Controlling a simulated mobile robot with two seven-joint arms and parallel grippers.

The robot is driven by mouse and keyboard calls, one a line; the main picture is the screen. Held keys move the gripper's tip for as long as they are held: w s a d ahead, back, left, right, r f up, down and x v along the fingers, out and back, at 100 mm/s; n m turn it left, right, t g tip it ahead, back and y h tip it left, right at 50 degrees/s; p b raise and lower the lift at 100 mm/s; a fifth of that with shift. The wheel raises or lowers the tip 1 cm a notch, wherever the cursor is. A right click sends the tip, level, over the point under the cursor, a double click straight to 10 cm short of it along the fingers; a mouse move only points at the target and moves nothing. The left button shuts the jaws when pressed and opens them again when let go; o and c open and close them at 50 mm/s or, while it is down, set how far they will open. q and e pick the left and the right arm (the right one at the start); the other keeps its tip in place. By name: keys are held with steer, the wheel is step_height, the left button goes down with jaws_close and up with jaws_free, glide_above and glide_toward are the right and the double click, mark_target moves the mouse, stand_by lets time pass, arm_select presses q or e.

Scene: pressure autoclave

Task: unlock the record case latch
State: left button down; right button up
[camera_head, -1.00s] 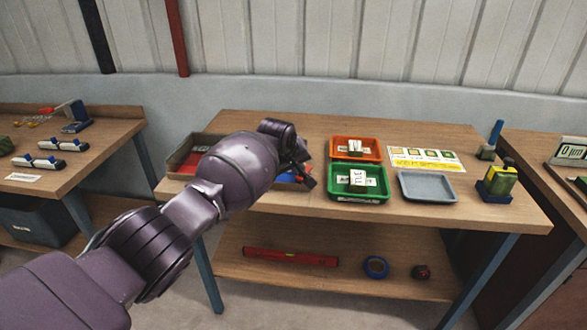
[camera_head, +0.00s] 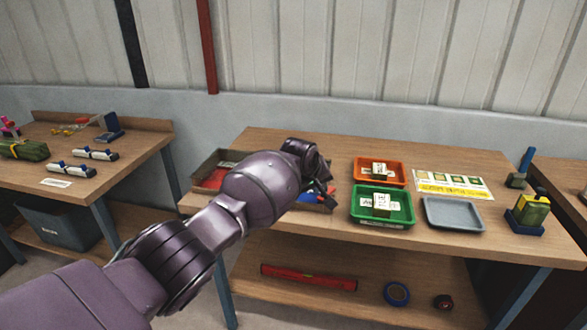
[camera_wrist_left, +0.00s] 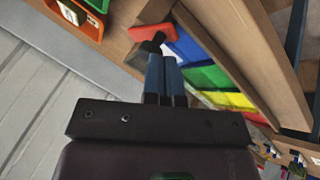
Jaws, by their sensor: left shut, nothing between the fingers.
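My left gripper (camera_head: 326,190) hangs over the right end of a low open brown case (camera_head: 207,170) on the middle bench. My arm hides much of the case. In the left wrist view the gripper's dark blue fingers (camera_wrist_left: 164,72) are together and empty. A red and dark piece (camera_wrist_left: 150,38) shows just past the fingertips; I cannot tell whether they touch. Blue, green and yellow panels (camera_wrist_left: 210,76) lie beside the fingers. I cannot make out a latch, or be sure this is the record case. My right gripper is not in view.
Right of the gripper stand an orange tray (camera_head: 400,181), a green tray (camera_head: 408,216) and an empty grey tray (camera_head: 452,213). A colored card (camera_head: 450,184) lies behind. A yellow-green device (camera_head: 532,211) stands far right. A left bench (camera_head: 92,190) holds small items.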

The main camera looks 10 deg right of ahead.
arm_select(q)
steer(key=s+a+r+p, duration=0.4)
steer(key=a+r, duration=0.4)
steer(key=shift+r, duration=0.4)
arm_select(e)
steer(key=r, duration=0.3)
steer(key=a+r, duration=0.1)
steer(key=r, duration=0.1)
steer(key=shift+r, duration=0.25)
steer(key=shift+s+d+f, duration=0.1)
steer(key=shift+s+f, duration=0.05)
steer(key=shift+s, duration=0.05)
